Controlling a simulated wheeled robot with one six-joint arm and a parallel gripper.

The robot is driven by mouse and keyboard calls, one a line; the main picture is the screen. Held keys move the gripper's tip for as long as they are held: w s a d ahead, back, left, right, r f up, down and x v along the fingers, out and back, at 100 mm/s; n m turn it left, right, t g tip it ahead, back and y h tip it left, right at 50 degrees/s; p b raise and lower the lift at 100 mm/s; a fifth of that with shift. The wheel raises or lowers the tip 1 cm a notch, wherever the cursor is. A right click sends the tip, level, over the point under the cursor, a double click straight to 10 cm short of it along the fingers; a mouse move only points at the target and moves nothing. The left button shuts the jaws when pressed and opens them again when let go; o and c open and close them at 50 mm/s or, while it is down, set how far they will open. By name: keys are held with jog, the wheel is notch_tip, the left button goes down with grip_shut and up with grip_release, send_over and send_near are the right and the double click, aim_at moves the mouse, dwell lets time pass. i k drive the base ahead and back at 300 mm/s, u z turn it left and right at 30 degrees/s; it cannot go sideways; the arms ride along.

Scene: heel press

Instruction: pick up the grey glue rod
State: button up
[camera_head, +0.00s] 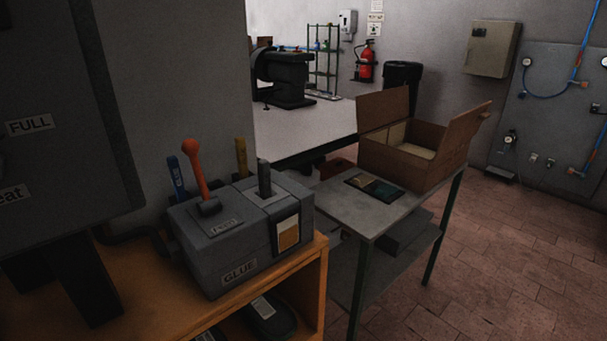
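The grey glue rod (264,177) stands upright in the top of the grey glue box (201,259), on its right half. Only its upper part shows; its lower end is hidden in the box. The box is labelled GLUE and sits on an orange-brown wooden bench (137,314). My gripper is not in view.
An orange-knobbed lever (195,166) rises left of the rod. Blue (176,178) and yellow (241,157) sticks stand behind the box. A metal table (371,223) with an open cardboard box (402,167) stands right. A dark machine (62,120) fills the left. Tiled floor (500,270) is clear at right.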

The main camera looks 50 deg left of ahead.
aim_at(264, 180)
jog(key=i, duration=1.65)
jog(key=u, duration=3.5)
